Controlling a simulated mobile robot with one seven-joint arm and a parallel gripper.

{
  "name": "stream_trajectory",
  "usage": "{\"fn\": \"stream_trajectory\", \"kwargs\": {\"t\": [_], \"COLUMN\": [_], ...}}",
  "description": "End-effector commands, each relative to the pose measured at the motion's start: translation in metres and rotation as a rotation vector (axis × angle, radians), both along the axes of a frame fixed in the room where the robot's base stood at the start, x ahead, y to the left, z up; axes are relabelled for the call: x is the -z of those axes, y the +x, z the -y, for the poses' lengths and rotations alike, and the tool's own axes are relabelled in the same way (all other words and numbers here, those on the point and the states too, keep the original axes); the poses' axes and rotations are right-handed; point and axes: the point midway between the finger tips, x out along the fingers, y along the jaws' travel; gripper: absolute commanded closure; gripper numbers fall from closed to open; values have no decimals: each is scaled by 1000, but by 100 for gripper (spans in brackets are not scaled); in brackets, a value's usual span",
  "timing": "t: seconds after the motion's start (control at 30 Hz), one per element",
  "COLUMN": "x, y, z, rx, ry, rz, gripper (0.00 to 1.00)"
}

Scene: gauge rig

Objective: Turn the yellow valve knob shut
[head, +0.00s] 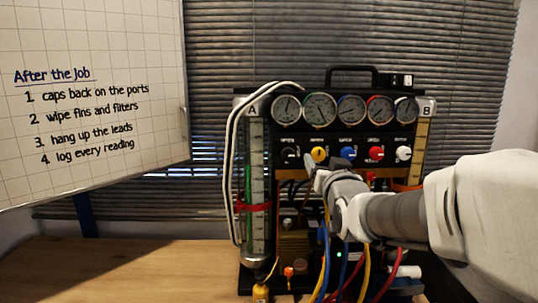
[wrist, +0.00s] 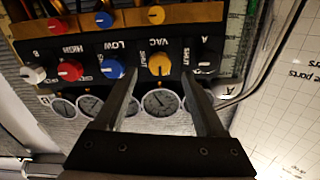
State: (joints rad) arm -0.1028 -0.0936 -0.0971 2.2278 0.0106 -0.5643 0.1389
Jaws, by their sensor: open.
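The yellow valve knob (head: 319,154) is on the rig's black panel, between a black knob on its left and a blue knob on its right. In the wrist view, which is upside down, the yellow knob (wrist: 159,64) is beside the label VAC, with small lettering at its sides. My gripper (head: 314,170) is just below the knob in the head view. In the wrist view the fingers of my gripper (wrist: 160,73) are open, one to each side of the knob, with nothing held. I cannot tell whether the tips reach around it. The knob's pointer direction is unclear.
The blue knob (wrist: 112,69) and black knob (wrist: 207,63) are close outside the fingers. Red (head: 376,153) and white (head: 403,153) knobs are farther right. Gauges (head: 319,109) line the panel's top. Coloured hoses (head: 324,262) hang below. The table (head: 120,270) is clear at left.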

Motion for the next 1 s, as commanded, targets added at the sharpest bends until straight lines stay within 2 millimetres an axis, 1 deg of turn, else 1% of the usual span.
{"fn": "stream_trajectory", "kwargs": {"t": [0.03, 0.1, 0.3, 0.47, 0.73, 0.77, 0.8, 0.97, 1.0], "x": [0, 1, 0, 0, 0, 0, 0, 0, 0], "y": [9, 18, 38, 45, 45, 45, 45, 45, 45], "z": [0, 0, 0, 0, 0, 0, 0, 0, 0], "rx": [0, 0, 0, 0, 0, 0, 0, 0, 0], "ry": [-1, -2, 0, 0, 0, 0, 0, 0, 0], "rz": [-2, -2, -1, 0, 0, 0, 0, 0, 0], "gripper": [28, 28, 28, 28, 28, 32, 39, 68, 75]}}
